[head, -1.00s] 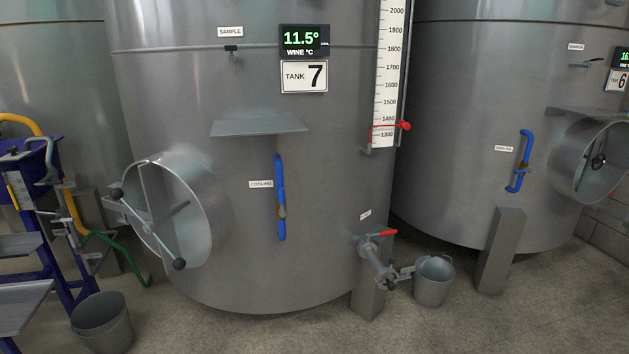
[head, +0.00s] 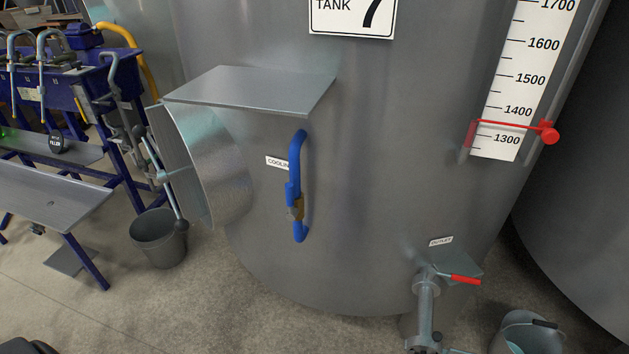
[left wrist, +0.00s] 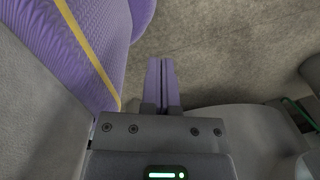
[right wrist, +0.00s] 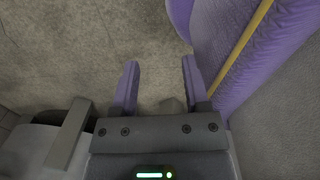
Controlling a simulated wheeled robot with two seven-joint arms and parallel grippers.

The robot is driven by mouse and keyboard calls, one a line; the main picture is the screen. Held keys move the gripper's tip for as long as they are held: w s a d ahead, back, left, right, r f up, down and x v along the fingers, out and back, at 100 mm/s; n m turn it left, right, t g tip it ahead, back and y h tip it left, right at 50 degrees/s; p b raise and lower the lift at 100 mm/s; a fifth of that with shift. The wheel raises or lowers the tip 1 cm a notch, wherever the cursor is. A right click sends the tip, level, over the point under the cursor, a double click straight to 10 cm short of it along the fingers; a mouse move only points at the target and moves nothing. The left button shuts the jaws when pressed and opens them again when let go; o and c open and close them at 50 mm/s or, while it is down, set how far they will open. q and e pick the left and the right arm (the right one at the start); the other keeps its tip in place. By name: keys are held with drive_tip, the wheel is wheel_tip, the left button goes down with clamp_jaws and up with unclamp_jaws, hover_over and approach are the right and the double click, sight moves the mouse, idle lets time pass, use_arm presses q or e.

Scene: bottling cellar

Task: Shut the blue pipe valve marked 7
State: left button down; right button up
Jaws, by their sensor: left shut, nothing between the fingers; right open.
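Tank 7 (head: 370,200) fills the middle of the head view, its number plate (head: 352,15) cut off at the top. A blue pipe (head: 299,150) runs vertically down its front beside a label reading "COOLING" (head: 277,162). A brass-coloured valve body (head: 296,208) sits on the lower part of the pipe. A blue piece, possibly its lever, lies along the pipe above; its exact setting is too small to tell. Neither gripper shows in the head view. My left gripper (left wrist: 161,62) is shut and empty over the floor. My right gripper (right wrist: 159,68) is open and empty over the floor.
A metal shelf (head: 255,88) and round hatch (head: 205,165) jut out left of the pipe. An outlet with a red handle (head: 465,280) projects at lower right near a bucket (head: 527,335). Another bucket (head: 159,240) and a blue-framed bench (head: 60,195) stand left.

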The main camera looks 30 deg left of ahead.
use_arm(q)
drive_tip(key=w+a+r+m+t+y+b, duration=0.1)
drive_tip(key=w+r+m+t, duration=0.1)
drive_tip(key=w, duration=0.6)
drive_tip(key=w+a+r+m+t, duration=0.2)
drive_tip(key=w+t, duration=0.1)
drive_tip(key=w, duration=0.5)
drive_tip(key=w+a+r+m+t+y+b, duration=0.1)
drive_tip(key=w+r+m+t, duration=0.1)
drive_tip(key=w, duration=0.6)
drive_tip(key=w+r+m+t+y, duration=0.1)
drive_tip(key=w+r+m+t, duration=0.1)
drive_tip(key=w+r, duration=0.3)
drive_tip(key=w+r+m+t+b, duration=0.1)
drive_tip(key=w+r+t, duration=0.4)
drive_tip(key=r, duration=0.8)
drive_tip(key=w+a+r+m+t+y+b, duration=0.1)
drive_tip(key=w+r+m+t, duration=0.2)
drive_tip(key=w+r, duration=0.4)
wheel_tip(320, 180, up, 3)
drive_tip(key=shift+w+y, duration=0.25)
drive_tip(key=shift+y, duration=0.05)
use_arm(e)
drive_tip(key=shift+g, duration=0.3)
drive_tip(key=f, duration=0.1)
drive_tip(key=s+d+f, duration=0.1)
drive_tip(key=f, duration=0.1)
drive_tip(key=shift+s+d+f, duration=0.2)
drive_tip(key=shift+s+f, duration=0.1)
drive_tip(key=shift+f, duration=0.05)
